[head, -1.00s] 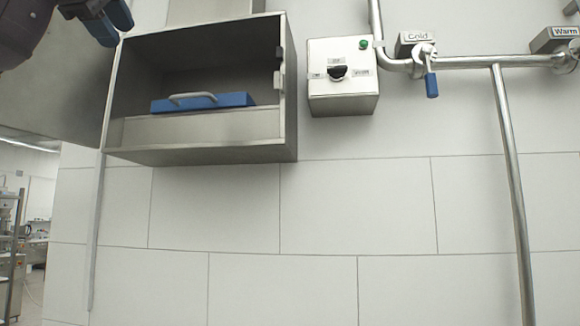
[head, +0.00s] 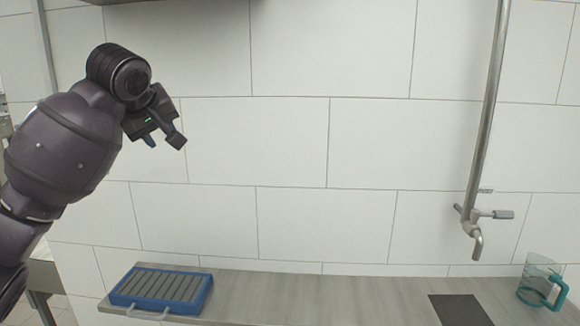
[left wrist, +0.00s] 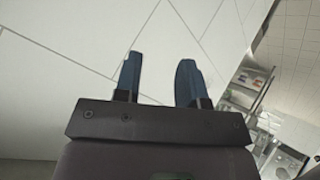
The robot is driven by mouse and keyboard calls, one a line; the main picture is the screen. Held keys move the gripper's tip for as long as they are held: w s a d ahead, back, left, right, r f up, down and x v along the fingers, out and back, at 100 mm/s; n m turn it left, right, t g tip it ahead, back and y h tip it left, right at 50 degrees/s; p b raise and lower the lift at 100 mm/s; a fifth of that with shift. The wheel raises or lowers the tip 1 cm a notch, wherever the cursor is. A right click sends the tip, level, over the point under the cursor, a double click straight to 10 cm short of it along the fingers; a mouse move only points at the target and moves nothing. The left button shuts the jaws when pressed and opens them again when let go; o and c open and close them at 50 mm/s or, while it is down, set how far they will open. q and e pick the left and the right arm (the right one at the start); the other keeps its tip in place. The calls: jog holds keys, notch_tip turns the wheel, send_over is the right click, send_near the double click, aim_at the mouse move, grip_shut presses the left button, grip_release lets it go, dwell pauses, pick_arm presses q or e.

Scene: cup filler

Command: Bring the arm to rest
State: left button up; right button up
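My left arm comes in from the left in the head view, raised in front of the tiled wall. Its gripper (head: 164,140) is in free air, well above the counter and touching nothing. In the left wrist view the two blue fingers (left wrist: 160,78) stand apart with only wall between them, so the gripper is open and empty. My right gripper is in neither view now.
A blue tray with a slatted grey top (head: 160,289) lies at the counter's left end. A pipe with a tap (head: 474,226) comes down the wall at right. A clear jug with a teal handle (head: 541,281) stands at the counter's (head: 345,296) right end, near a dark square plate (head: 459,309).

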pick_arm(q)
jog(key=s+f+m+g, duration=0.15)
jog(key=s+f, duration=0.25)
jog(key=f, duration=0.7)
jog(key=s+f+m, duration=0.2)
jog(key=s+f, duration=0.2)
jog(key=f, duration=0.7)
jog(key=s+f+m+g, duration=0.15)
jog(key=s+f, duration=0.25)
jog(key=f, duration=0.7)
jog(key=s+a+f+m+g, duration=0.1)
jog(key=s+f, duration=0.4)
jog(key=s, duration=0.5)
jog(key=s+f+m+g, duration=0.1)
jog(key=s+f, duration=0.4)
jog(key=s, duration=0.5)
jog(key=s+a+f+m+g, duration=0.1)
jog(key=s+f, duration=0.3)
jog(key=s, duration=0.6)
jog(key=w+f+t, duration=0.7)
jog(key=f+t, duration=0.1)
jog(key=f, duration=0.2)
jog(key=shift+f+m+h, duration=0.3)
jog(key=shift+f+m, duration=0.1)
jog(key=shift+w+d, duration=0.15)
jog(key=shift+w, duration=0.05)
